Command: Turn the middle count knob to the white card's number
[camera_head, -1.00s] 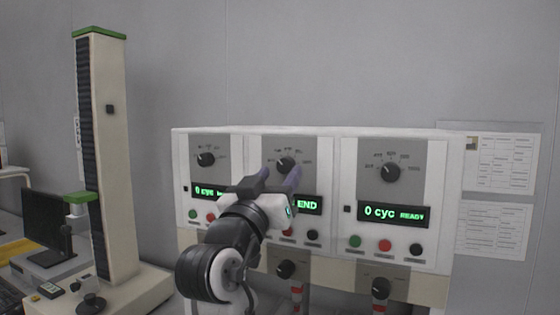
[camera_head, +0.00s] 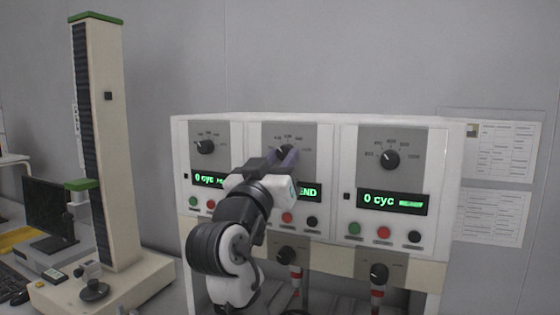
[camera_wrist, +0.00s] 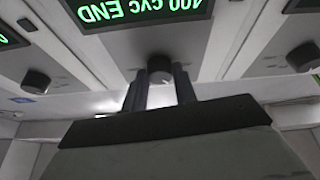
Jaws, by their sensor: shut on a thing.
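The middle count knob (camera_head: 286,151) is the dark round knob at the top of the middle panel, with a printed scale above it. My gripper (camera_head: 283,158) is at this knob and partly covers it. In the wrist view, which is upside down, the two dark fingers of my gripper (camera_wrist: 159,82) stand on either side of the knob (camera_wrist: 160,66), closed on it. The middle display (camera_wrist: 140,10) appears to read 400 cyc END; in the head view my wrist hides its left part. I cannot make out a white card with a number.
Similar knobs sit on the left panel (camera_head: 205,147) and right panel (camera_head: 389,159). The right display (camera_head: 393,202) reads 0 cyc. Push buttons and lower knobs (camera_head: 285,254) are below. Printed sheets (camera_head: 497,150) hang on the right wall. A tall column machine (camera_head: 100,150) stands left.

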